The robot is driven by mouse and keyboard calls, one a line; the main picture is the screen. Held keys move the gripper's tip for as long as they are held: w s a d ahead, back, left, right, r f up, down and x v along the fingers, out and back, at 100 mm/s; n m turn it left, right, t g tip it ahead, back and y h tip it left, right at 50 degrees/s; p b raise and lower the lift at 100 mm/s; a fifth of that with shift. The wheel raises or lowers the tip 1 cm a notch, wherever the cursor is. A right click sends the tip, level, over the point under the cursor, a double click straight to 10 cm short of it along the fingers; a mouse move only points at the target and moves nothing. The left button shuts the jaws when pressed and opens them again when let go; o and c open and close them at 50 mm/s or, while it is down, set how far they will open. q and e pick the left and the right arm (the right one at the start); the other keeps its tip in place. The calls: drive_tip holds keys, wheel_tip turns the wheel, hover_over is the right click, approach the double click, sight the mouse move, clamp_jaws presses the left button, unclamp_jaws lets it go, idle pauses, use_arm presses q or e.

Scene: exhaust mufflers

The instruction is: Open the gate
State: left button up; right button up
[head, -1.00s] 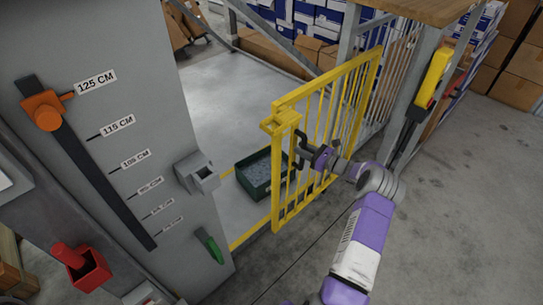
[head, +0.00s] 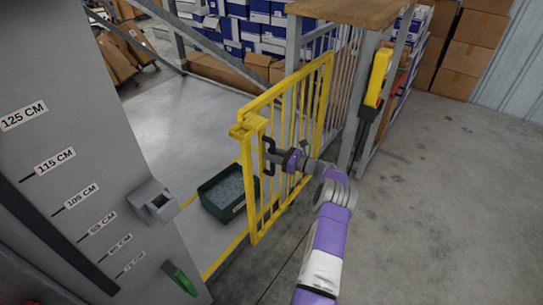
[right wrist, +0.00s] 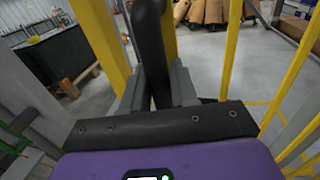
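The yellow barred gate (head: 290,125) stands ajar in the head view. Its free end, with a yellow latch block, is apart from the grey catch (head: 152,200) on the grey panel at left. A black handle (head: 270,168) is on the gate's near face. My right gripper (head: 272,157) is at this handle. In the right wrist view the black handle (right wrist: 152,45) stands between the two grey fingers (right wrist: 157,88), which close around it. Yellow gate bars show on both sides. My left gripper is not in view.
A dark green bin (head: 225,195) sits on the floor behind the gate. A grey post with a yellow device (head: 377,78) stands at the hinge side. A wooden top (head: 350,10) is above. The concrete floor (head: 440,190) at right is clear.

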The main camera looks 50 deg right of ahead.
drive_tip(key=o, duration=0.3)
drive_tip(key=shift+s, duration=0.1)
drive_tip(key=shift+p+v, duration=1.05)
drive_tip(key=shift+v, duration=2.65)
